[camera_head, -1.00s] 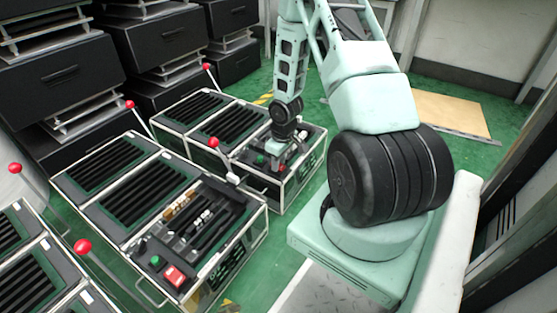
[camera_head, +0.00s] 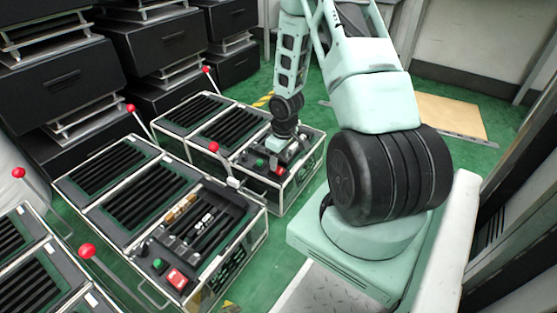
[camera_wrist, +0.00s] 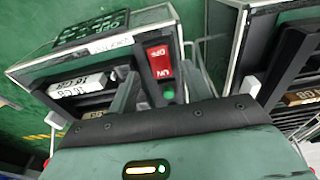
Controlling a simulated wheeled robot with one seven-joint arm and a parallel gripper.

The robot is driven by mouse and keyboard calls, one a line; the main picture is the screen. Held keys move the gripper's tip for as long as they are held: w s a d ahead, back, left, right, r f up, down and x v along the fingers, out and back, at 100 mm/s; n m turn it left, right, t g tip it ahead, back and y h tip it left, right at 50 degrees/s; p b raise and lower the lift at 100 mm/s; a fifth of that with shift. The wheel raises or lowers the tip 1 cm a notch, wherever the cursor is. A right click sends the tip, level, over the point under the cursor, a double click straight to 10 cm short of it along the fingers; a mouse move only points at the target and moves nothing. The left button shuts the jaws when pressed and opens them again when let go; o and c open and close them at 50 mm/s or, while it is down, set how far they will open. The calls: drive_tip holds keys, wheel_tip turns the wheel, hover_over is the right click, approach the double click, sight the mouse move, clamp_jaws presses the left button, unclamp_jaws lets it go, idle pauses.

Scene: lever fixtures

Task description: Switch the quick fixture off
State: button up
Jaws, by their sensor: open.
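A black fixture box with a pale frame (camera_head: 306,180) stands beyond the nearer box, under my gripper (camera_head: 279,151). On its near end are a green button (camera_head: 259,164) and a red switch (camera_head: 279,170). In the wrist view the red switch (camera_wrist: 159,62), with white lettering, and the green button (camera_wrist: 168,94) lie between my fingers. My gripper (camera_wrist: 161,65) is open and empty. A red-ball lever (camera_head: 214,147) rises near this box's left side. I cannot tell which box is the quick fixture, or whether the fingers touch anything.
A nearer fixture box (camera_head: 264,213) has its own red switch (camera_head: 177,279) and green button (camera_head: 158,264). Several red-ball levers stand around, one at the front left (camera_head: 87,250). Black drawer cabinets (camera_head: 62,82) line the back left. Green floor is free right of the far box.

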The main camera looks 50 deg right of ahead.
sight(283, 172)
wheel_tip(283, 172, up, 14)
drive_tip(key=s+p, duration=0.1)
drive_tip(key=p, duration=0.6)
drive_tip(key=shift+s, duration=0.25)
